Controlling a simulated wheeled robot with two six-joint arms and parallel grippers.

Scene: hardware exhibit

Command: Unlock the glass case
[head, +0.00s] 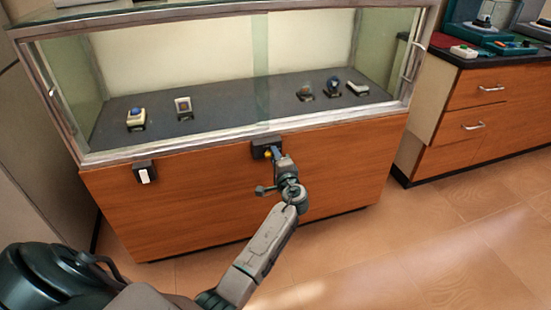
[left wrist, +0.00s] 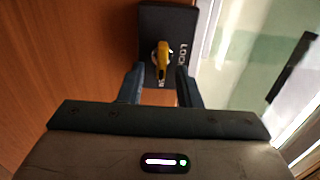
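The glass case (head: 300,54) has a metal frame and sits on a wooden base. A small black lock box (head: 262,146) is on the upper front of the base, just under the glass; it also shows in the left wrist view (left wrist: 150,20), with "LOCK" lettering partly visible. A yellow key or knob (left wrist: 162,58) sticks out from its face. My left gripper (head: 275,154) is at the lock. In the left wrist view its two fingers (left wrist: 158,78) are apart, either side of the yellow piece's near end, with visible gaps. My right gripper is out of view.
Another black box with a white front (head: 145,173) is on the base's left. A drawer cabinet (head: 470,110) stands at right. The floor in front is clear.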

